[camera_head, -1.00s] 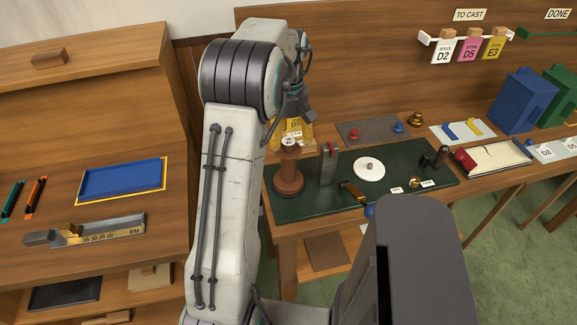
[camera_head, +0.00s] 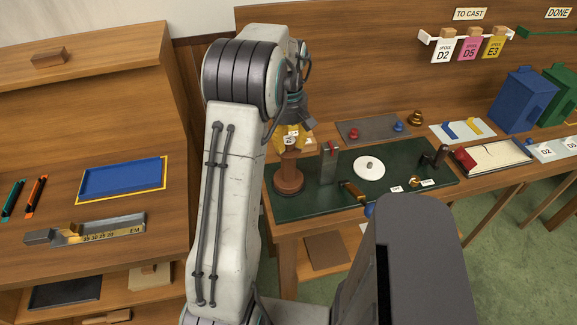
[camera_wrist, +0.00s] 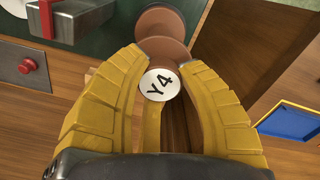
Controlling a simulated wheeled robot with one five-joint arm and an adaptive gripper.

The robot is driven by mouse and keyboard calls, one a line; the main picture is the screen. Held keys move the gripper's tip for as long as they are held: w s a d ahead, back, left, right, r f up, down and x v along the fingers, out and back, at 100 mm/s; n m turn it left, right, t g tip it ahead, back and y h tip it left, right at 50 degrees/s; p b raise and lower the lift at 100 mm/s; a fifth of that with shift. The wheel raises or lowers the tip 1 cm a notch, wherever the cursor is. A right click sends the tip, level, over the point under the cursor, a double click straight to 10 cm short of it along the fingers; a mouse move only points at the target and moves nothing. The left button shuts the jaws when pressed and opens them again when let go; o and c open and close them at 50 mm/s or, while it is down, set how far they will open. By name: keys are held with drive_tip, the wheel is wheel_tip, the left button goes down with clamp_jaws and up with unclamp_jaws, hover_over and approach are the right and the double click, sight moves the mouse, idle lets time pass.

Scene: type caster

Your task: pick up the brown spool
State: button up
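The brown spool (camera_head: 288,180) stands upright on the green mat (camera_head: 325,203) in the head view, right of my arm. My gripper (camera_head: 292,146) is over its upper end, with its yellow fingers around the spool's top. In the wrist view the spool's round brown flanges (camera_wrist: 163,20) show beyond the fingertips. A white disc marked Y4 (camera_wrist: 158,84) on its top lies between the fingers of my gripper (camera_wrist: 161,60). The fingers stand apart and very close to the spool's sides. Whether they press on it cannot be made out.
A grey upright post (camera_head: 328,165) stands close to the right of the spool. A white disc (camera_head: 369,167) and a dark crank-like part (camera_head: 435,157) are farther right on the mat. A blue tray (camera_head: 122,180) lies on the left desk. A wooden back panel (camera_head: 345,70) rises behind.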

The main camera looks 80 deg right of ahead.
clamp_jaws()
